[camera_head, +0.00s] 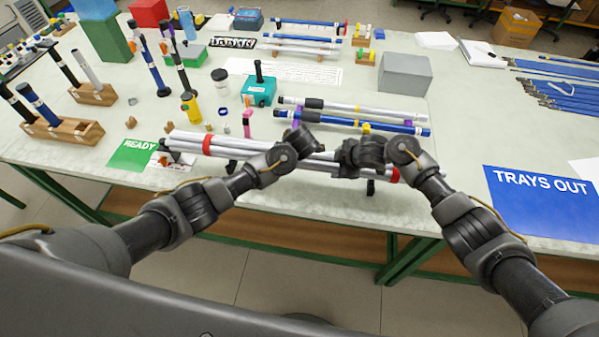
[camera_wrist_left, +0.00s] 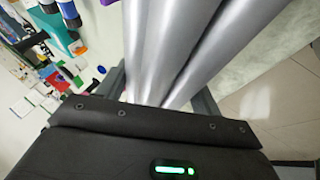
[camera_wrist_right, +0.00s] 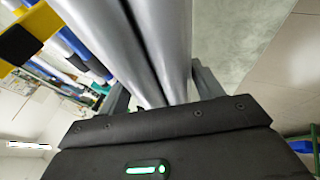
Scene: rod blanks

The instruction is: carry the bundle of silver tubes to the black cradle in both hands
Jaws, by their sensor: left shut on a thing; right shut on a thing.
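The bundle of silver tubes (camera_head: 236,148) lies lengthwise near the front edge of the table, with a red band towards each end. My left gripper (camera_head: 302,142) is shut on the bundle near its middle; the tubes (camera_wrist_left: 165,50) run up between its fingers in the left wrist view. My right gripper (camera_head: 352,155) is shut on it farther right; the tubes (camera_wrist_right: 135,45) also fill the right wrist view. Dark upright supports, one of them (camera_head: 370,187) below the right part, look like the black cradle. I cannot tell whether the bundle touches them.
A green READY sign (camera_head: 133,156) lies at the left and a blue TRAYS OUT sign (camera_head: 545,203) at the right. Another rack of silver and blue tubes (camera_head: 350,120) stands just behind the bundle. A teal box (camera_head: 258,92) and a yellow bottle (camera_head: 190,107) stand farther back.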

